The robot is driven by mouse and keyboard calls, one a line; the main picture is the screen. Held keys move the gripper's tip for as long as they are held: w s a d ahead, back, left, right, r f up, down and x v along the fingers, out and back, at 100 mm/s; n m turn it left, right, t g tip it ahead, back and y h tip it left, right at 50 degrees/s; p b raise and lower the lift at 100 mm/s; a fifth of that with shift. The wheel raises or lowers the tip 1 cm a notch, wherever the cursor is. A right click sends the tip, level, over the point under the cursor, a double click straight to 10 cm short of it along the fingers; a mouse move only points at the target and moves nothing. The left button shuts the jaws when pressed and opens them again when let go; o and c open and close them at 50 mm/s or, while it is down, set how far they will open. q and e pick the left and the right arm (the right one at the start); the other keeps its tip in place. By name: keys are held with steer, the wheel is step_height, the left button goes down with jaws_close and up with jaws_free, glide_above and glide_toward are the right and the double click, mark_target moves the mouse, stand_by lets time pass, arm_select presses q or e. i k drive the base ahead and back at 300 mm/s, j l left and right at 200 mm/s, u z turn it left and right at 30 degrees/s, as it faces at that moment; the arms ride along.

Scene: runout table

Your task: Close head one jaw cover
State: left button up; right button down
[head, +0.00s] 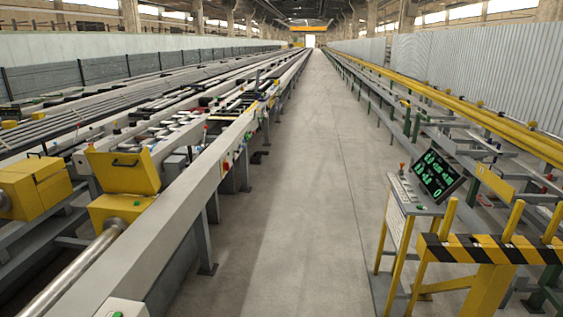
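A yellow jaw cover (123,171) with a dark handle stands raised and tilted on the machine at the left. Below it is a yellow housing (118,208) with a green button on its front. A metal bar (75,272) runs from the housing toward the lower left. I cannot tell from the view whether this is head one. Neither of my grippers is in view.
Another yellow box (35,186) sits left of the cover. A long grey rail (185,205) edges the runout table. The floor aisle (300,190) is clear. At right stand a control console (415,195) and a black-and-yellow striped barrier (490,248).

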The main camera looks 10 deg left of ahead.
mark_target(123, 174)
steer(key=i+u, duration=0.25)
steer(key=i, duration=0.3)
steer(key=i+l+u, duration=0.1)
steer(key=i+u, duration=0.2)
steer(key=i, duration=0.2)
steer(key=i+l+u, duration=0.25)
steer(key=i, duration=0.3)
